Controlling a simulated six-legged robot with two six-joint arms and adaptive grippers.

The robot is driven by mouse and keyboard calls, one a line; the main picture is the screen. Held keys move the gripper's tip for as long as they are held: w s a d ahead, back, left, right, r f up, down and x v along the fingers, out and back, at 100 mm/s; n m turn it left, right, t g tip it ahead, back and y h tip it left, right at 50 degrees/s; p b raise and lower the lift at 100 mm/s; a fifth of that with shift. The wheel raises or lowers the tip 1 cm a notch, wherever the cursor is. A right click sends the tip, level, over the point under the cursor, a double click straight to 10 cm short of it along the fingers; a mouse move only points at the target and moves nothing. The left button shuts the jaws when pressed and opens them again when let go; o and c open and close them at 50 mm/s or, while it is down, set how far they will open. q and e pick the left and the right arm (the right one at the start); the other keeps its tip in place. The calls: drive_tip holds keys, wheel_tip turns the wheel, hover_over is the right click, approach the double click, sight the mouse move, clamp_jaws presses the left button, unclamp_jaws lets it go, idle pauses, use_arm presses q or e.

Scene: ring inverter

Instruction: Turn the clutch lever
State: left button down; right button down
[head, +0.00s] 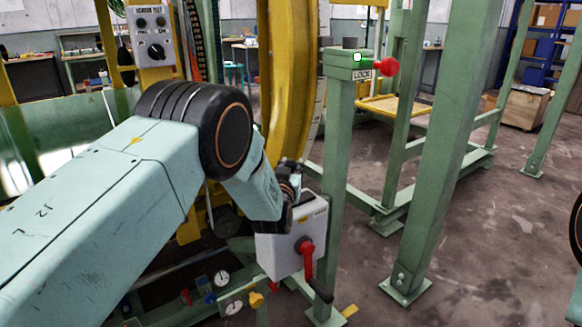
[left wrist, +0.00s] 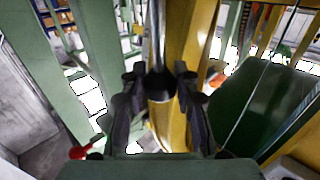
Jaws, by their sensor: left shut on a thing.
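The clutch lever (left wrist: 153,38) seems to be the bare metal rod with a black grip in the left wrist view. Its black end (left wrist: 160,86) lies between the two dark fingers of my left gripper (left wrist: 172,82), which is shut on it. In the head view my left arm hides the lever, and only the back of my left gripper (head: 290,186) shows, above a grey box. I cannot tell the lever's angle. My right gripper is not in view.
The grey box (head: 285,240) has a red rotary handle (head: 306,257). A green post carries a red knob (head: 390,67) beside a LOCK label. A yellow ring (head: 287,80) stands behind my arm. A green column (head: 450,140) stands right, with open floor (head: 480,250) beyond.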

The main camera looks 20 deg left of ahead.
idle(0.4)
use_arm(q)
drive_tip(key=shift+s+a+f+n+t+y+b, duration=0.35)
drive_tip(key=shift+s+a+n+t+b, duration=0.3)
drive_tip(key=shift+n+b, duration=0.2)
drive_tip(key=shift+s+a+f+n+t+y+b, duration=0.35)
drive_tip(key=shift+s+n+t+b, duration=0.2)
drive_tip(key=shift+s+n+b, duration=0.2)
drive_tip(key=shift+s+a+f+n+t+y+b, duration=0.2)
drive_tip(key=shift+s+a+n+t+y+b, duration=0.1)
drive_tip(key=shift+s+a+n+t+b, duration=0.45)
drive_tip(key=shift+d, duration=0.15)
drive_tip(key=c, duration=1.3)
unclamp_jaws()
drive_tip(key=o, duration=0.3)
drive_tip(key=shift+w+r, duration=0.1)
drive_tip(key=shift+r, duration=0.05)
drive_tip(key=v, duration=1.2)
drive_tip(key=shift+r, duration=0.1)
